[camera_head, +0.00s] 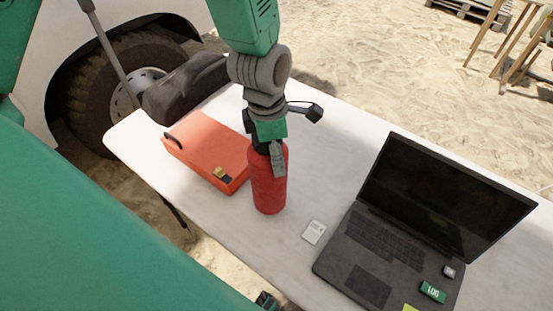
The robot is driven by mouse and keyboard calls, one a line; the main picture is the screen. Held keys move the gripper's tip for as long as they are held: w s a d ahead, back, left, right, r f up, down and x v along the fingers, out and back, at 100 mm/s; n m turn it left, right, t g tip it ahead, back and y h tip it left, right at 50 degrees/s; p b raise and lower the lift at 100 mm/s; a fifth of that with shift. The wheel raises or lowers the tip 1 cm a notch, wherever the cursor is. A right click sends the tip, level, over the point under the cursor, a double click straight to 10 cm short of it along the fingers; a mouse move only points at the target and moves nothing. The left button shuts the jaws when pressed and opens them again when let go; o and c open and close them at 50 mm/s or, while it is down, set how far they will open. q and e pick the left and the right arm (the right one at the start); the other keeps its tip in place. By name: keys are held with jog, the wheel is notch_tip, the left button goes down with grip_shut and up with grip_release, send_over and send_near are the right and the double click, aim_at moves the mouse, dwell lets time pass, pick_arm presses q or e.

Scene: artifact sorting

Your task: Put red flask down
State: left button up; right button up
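The red flask (268,186) is upright over the white table (215,225), between the orange case and the laptop. Its base is at or just above the tabletop; I cannot tell whether it touches.
An orange case (205,150) lies close left of the flask. A small white card (314,232) and an open black laptop (385,245) are to the right. A green LOG block (433,292) sits on the laptop. Bare tabletop lies in front of the flask.

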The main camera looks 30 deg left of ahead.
jog(key=shift+a, duration=0.1)
pick_arm(q)
notch_tip(320, 180, down, 4)
jog(key=shift+a+r, duration=0.1)
jog(key=shift+r, duration=0.1)
jog(key=o, duration=1.7)
jog(key=shift+s, duration=0.1)
jog(key=r, duration=0.8)
jog(key=s+r, duration=0.1)
jog(key=r, duration=0.3)
jog(key=shift+a, duration=0.4)
pick_arm(e)
jog(key=shift+r, duration=0.25)
jog(key=shift+s, duration=0.1)
